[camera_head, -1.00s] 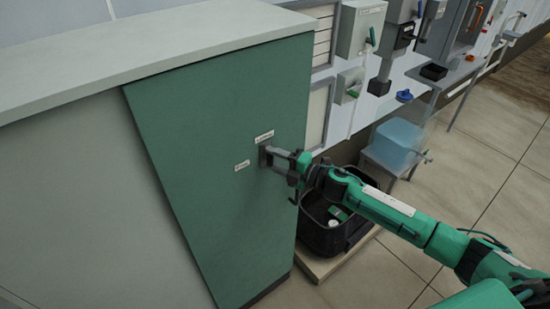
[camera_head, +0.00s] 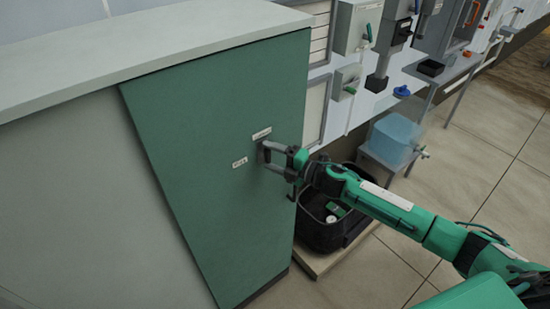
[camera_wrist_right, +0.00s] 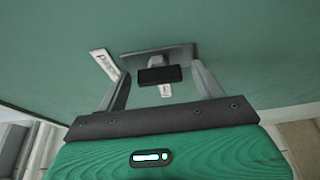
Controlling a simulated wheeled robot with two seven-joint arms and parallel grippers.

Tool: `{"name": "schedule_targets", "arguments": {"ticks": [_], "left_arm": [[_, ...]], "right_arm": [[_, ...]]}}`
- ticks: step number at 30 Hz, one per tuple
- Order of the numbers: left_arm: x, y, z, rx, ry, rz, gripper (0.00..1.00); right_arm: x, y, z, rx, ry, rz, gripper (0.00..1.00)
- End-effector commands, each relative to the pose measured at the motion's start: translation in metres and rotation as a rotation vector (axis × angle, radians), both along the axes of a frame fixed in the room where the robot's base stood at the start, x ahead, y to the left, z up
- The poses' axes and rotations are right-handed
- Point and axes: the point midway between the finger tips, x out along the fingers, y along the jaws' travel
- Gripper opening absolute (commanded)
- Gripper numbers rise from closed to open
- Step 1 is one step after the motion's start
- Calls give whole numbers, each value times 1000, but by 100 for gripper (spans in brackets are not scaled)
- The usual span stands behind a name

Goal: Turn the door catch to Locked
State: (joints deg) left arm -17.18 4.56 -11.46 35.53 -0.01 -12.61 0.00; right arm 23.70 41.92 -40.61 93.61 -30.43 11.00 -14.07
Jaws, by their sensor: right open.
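The door catch shows in the right wrist view as a dark handle (camera_wrist_right: 160,75) on a grey plate (camera_wrist_right: 158,54), on the green door. My right gripper (camera_wrist_right: 160,88) is open, with one finger on each side of the dark handle; I cannot tell whether they touch it. In the head view my right gripper (camera_head: 266,155) is at the door (camera_head: 215,160), near its right edge, and hides most of the catch. One small white label (camera_head: 261,133) is above the catch and another (camera_head: 240,163) is to its left; their text is too small to read surely. My left gripper is not in view.
The cabinet's pale top (camera_head: 140,45) spans the upper left. Right of the cabinet are a black bin (camera_head: 325,225) on a low platform, a translucent blue container (camera_head: 394,138) on a stand, and grey wall boxes (camera_head: 358,25). Tiled floor at the right is open.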

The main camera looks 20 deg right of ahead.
Motion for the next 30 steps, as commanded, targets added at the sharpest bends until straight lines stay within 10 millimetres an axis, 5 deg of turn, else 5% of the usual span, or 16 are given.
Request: {"name": "schedule_targets", "arguments": {"ticks": [30], "left_arm": [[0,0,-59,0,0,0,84]], "right_arm": [[-99,-90,-1,-1,1,0,69]]}}
